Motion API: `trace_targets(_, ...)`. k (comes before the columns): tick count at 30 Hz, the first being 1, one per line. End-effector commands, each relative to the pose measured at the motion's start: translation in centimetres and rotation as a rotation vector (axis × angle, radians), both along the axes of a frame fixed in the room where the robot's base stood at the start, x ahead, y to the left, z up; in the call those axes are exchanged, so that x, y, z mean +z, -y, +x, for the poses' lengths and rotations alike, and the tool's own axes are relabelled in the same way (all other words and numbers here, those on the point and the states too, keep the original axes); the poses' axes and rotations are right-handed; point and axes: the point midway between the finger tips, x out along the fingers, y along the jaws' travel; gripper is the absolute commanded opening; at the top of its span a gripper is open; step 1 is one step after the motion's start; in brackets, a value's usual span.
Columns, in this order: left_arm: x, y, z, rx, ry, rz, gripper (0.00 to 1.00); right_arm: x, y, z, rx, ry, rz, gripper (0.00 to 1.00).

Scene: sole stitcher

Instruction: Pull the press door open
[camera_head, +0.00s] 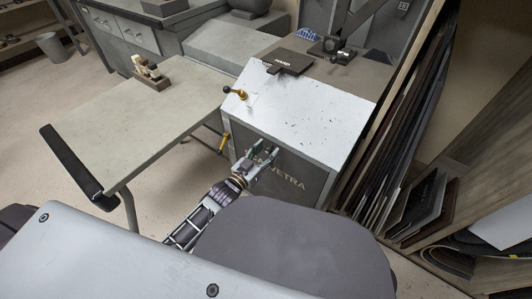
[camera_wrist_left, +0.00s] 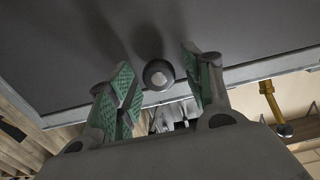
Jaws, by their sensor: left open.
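The press door (camera_head: 302,189) is a dark grey panel with pale lettering, low on the front of the white-topped machine. It looks shut in its frame. My left gripper (camera_head: 262,156) is in front of the door's upper left part and covers some of it. In the left wrist view, a round dark knob (camera_wrist_left: 158,74) stands out from the door face (camera_wrist_left: 75,35). The gripper's green-padded fingers are open on either side of the knob. Gaps show between pads and knob. My right gripper is not in view.
A yellow-handled lever (camera_head: 224,142) is beside the door's left edge. A brass lever (camera_head: 236,93) is on the machine top (camera_head: 310,115). A grey table (camera_head: 150,115) stands to the left. Upright dark sheets (camera_head: 395,150) crowd the right side. Open floor shows at far left.

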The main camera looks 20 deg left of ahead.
Motion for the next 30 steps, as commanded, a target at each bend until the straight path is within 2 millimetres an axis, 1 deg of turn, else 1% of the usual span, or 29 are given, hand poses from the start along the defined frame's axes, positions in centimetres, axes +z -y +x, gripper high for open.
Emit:
trace_targets(7, -0.01, 0.02, 0.02, 0.000, 0.000, 0.000, 0.51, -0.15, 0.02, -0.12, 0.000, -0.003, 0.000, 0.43)
trace_targets(8, -0.01, 0.02, 0.02, 0.000, 0.000, 0.000, 0.49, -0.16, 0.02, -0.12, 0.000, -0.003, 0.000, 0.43)
trace_targets(18, -0.02, 0.01, 0.00, 0.000, -0.001, 0.000, 0.06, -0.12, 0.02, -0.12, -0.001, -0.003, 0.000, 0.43)
trace_targets(20, -0.02, 0.01, 0.00, 0.000, -0.001, 0.000, 0.00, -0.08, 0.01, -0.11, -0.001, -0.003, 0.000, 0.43)
trace_targets(30, -0.02, -0.11, -0.11, 0.003, -0.002, 0.000, 0.00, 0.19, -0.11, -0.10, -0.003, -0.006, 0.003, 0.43)
